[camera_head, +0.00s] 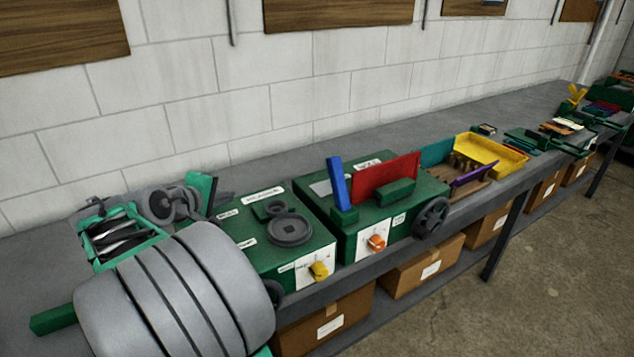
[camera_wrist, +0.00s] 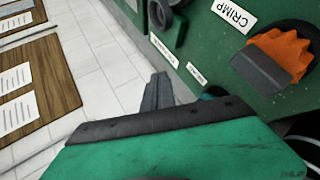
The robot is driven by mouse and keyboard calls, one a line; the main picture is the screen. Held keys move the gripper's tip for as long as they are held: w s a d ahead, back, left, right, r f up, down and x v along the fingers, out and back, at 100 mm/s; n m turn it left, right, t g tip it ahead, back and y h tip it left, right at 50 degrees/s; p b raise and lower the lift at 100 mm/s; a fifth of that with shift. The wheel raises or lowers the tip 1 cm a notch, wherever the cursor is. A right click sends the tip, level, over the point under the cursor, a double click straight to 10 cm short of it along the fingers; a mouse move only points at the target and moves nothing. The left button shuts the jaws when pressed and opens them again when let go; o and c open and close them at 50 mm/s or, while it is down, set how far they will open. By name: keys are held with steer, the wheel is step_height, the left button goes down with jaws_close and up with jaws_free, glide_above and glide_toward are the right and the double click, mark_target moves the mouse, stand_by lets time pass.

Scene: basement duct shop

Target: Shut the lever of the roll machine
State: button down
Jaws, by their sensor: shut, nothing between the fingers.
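A green machine (camera_head: 345,215) stands on the bench in the middle of the head view. A blue lever (camera_head: 338,183) stands up from its top, leaning slightly, beside a red plate (camera_head: 385,178). Another green machine (camera_head: 265,262) with a dark round disc stands to its left. In the wrist view, my gripper (camera_wrist: 157,92) is shut and empty beside a green face with a CRIMP label (camera_wrist: 234,14) and an orange knob (camera_wrist: 272,60).
My grey arm covers the lower left of the head view. A yellow tray (camera_head: 497,155) and several other items stand farther right on the grey bench (camera_head: 420,133). Cardboard boxes (camera_head: 423,269) sit on the shelf below. The block wall (camera_head: 190,85) runs behind.

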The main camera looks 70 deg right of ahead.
mark_target(339, 186)
steer(key=s+d+r+n+g+h+b, duration=0.1)
steer(key=s+d+r+g+h, duration=0.1)
steer(key=s+d+g, duration=0.4)
steer(key=s+d, duration=0.2)
steer(key=s, duration=0.3)
steer(key=shift+s+d+r+g+h, duration=0.15)
steer(key=shift+d+r+g+h, duration=0.15)
steer(key=shift+r+h, duration=0.1)
steer(key=shift+f, duration=0.1)
steer(key=s+d+p, duration=0.2)
steer(key=s+d, duration=0.4)
steer(key=shift+s+d, duration=0.3)
steer(key=shift+d, duration=0.05)
steer(key=shift+s, duration=0.1)
